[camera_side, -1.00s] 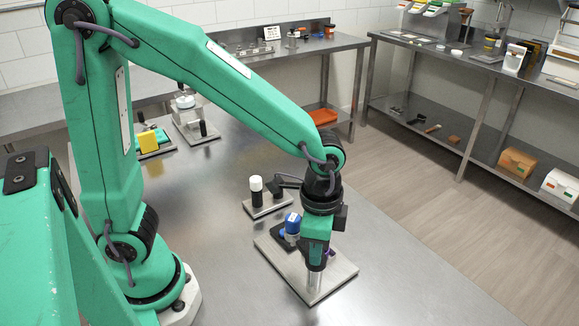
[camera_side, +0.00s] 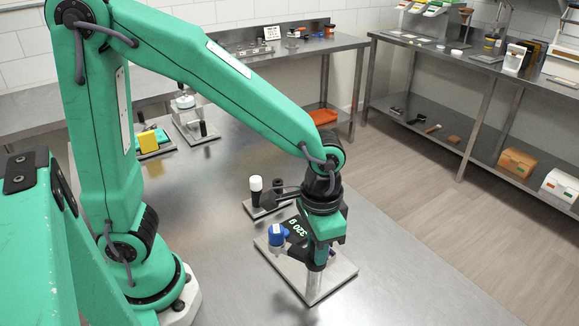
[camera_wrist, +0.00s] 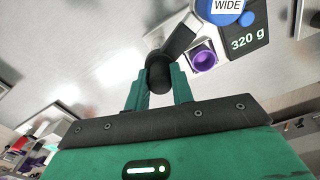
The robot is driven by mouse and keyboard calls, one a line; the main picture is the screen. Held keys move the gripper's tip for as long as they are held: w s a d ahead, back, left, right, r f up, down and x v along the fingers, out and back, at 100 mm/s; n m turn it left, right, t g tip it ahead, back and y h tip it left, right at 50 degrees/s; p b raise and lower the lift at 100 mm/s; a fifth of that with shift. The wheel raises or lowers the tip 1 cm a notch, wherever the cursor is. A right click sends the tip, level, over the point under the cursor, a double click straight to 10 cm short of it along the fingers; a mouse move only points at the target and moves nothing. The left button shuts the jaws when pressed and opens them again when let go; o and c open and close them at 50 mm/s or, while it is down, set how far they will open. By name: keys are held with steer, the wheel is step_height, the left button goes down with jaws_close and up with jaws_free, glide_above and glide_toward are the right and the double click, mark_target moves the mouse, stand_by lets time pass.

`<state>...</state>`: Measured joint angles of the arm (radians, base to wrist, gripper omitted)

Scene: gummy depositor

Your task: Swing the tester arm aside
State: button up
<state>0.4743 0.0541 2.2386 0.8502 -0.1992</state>
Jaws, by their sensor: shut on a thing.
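My gripper (camera_side: 318,256) is low over the steel base plate (camera_side: 343,272) in the side view. In the wrist view its green fingers (camera_wrist: 160,84) are closed around a black knob (camera_wrist: 158,70). The blue part also shows in the side view (camera_side: 278,236). Beside it is a black display reading 320 g (camera_wrist: 247,42), also seen in the side view (camera_side: 296,229). A purple hollow piece (camera_wrist: 204,57) is right of the bar; my gripper mostly hides it from the side.
A smaller plate with a white-capped black post (camera_side: 256,188) stands just behind. A yellow block on a plate (camera_side: 148,140) and another steel device (camera_side: 188,112) are farther back left. The table (camera_side: 420,280) is clear to the right.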

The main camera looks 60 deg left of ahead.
steer(key=o, duration=1)
steer(key=shift+r, duration=3.95)
